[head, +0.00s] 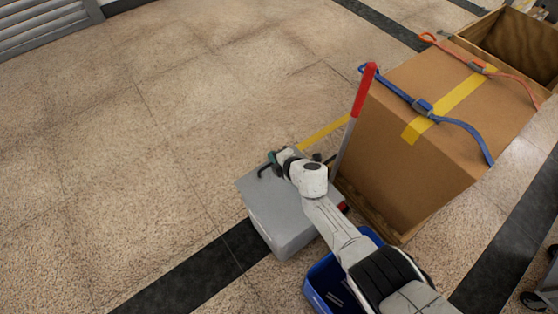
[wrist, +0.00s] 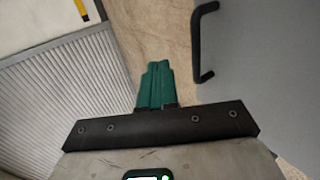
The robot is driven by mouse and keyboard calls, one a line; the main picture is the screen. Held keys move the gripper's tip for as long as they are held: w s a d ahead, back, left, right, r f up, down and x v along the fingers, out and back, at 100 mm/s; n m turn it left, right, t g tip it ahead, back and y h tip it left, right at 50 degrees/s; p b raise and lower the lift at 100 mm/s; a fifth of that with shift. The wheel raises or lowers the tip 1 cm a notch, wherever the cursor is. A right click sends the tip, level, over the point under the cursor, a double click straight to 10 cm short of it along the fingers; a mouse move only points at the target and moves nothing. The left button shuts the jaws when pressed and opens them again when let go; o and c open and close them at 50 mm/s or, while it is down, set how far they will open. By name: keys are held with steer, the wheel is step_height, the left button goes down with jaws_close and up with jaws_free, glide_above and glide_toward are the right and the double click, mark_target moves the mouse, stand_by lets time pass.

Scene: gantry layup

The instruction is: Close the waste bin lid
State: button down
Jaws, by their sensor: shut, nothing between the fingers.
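The waste bin, a grey box (head: 278,222), stands on the floor near the middle of the head view. A black bar handle (head: 264,170) shows at the far left edge of its top. In the wrist view the grey lid panel (wrist: 262,70) fills the right side, with its black handle (wrist: 200,42) along the near edge. My gripper (head: 272,158) is above the bin's far edge, close to the handle. Its green fingers (wrist: 158,84) are shut and empty, left of the handle and apart from it in the wrist view. My arm hides part of the bin, and I cannot tell the lid's angle.
A large cardboard box (head: 400,150) with blue and orange straps stands right of the bin. A red-handled pole (head: 363,90) rises between them. A blue crate (head: 318,297) sits below my arm. A wooden crate (head: 510,40) stands far right. The floor at left is clear.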

steer(key=shift+w+a+f+b, duration=0.15)
steer(key=shift+w+f+b, duration=0.1)
steer(key=shift+f+b, duration=0.5)
steer(key=shift+w+a+f+b, duration=0.2)
steer(key=shift+w+f+b, duration=0.05)
steer(key=shift+f+b, duration=0.5)
steer(key=shift+w+a+f+b, duration=0.15)
steer(key=shift+w+f+b, duration=0.1)
steer(key=shift+f+b, duration=0.5)
steer(key=shift+r, duration=0.15)
step_height(320, 180, up, 13)
steer(key=s+d+p, duration=0.1)
steer(key=s+p, duration=0.1)
steer(key=p, duration=1.3)
steer(key=shift+s+d+r, duration=0.2)
